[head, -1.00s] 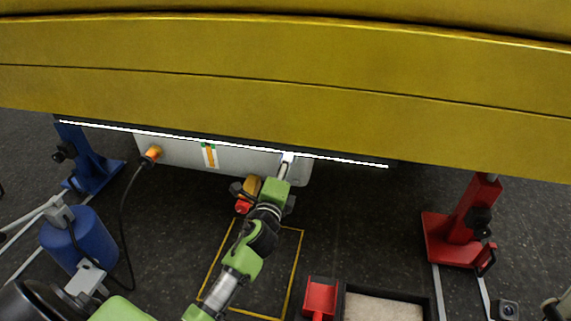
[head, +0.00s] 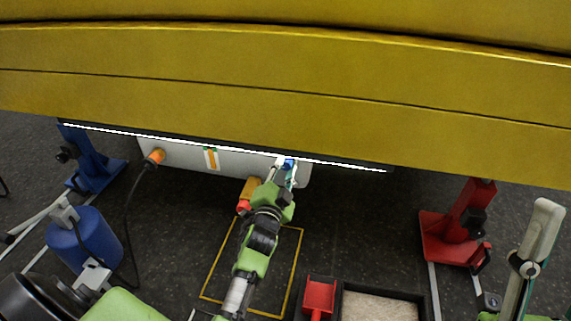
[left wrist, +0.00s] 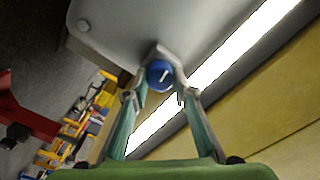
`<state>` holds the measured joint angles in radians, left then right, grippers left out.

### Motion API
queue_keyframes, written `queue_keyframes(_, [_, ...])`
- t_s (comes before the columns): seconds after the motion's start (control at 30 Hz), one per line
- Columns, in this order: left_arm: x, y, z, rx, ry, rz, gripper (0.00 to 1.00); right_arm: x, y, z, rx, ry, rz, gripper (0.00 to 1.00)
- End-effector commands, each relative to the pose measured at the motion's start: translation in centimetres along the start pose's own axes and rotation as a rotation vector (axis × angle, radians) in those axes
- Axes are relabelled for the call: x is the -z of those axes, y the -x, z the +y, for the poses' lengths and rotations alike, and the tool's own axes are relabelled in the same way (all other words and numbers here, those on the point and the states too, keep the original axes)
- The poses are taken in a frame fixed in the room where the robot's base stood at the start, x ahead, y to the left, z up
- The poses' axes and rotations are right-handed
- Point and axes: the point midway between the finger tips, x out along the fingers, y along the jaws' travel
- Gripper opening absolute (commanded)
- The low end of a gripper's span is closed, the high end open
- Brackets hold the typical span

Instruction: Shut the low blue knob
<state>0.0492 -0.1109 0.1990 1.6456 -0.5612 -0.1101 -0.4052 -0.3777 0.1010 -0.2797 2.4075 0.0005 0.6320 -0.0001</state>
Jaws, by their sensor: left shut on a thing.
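The low blue knob (left wrist: 160,75) is a round blue dial with a white pointer mark, set on a pale grey panel (left wrist: 125,35). In the left wrist view the pointer slants up to the right. My left gripper (left wrist: 158,92) has its fingers on both sides of the knob and is shut on it. In the head view the knob (head: 289,163) shows as a small blue spot at the tip of my left gripper (head: 284,168), under the lit strip. My right gripper is not in view; a green and grey piece of my right arm seems to show at lower right.
A yellow boom (head: 300,100) spans overhead, with a bright light strip (head: 230,148) below it. A blue stand (head: 90,160) is at left, a red stand (head: 450,235) at right. An orange plug (head: 155,157) with a black cable sits on the panel's left.

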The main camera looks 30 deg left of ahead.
Motion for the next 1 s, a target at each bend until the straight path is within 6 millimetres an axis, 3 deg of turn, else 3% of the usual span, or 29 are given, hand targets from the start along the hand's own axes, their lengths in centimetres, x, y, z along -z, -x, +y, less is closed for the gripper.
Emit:
queue_keyframes(0.1, [0.0, 0.0, -0.2, -0.002, 0.109, -0.005, 0.03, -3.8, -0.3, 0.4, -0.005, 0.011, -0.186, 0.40])
queue_keyframes(0.23, [0.1, 0.0, -0.2, -0.002, 0.222, -0.005, 0.03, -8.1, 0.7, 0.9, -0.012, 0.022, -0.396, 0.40])
queue_keyframes(0.5, [0.0, 0.0, -0.2, -0.002, 0.435, -0.005, 0.03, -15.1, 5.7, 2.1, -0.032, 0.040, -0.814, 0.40])
queue_keyframes(0.7, [-0.1, 0.0, -0.2, -0.001, 0.554, -0.005, 0.03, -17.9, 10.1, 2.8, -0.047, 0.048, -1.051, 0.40])
queue_keyframes(1.0, [-0.2, 0.0, -0.1, -0.001, 0.649, -0.004, 0.03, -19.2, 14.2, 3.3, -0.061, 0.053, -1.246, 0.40])
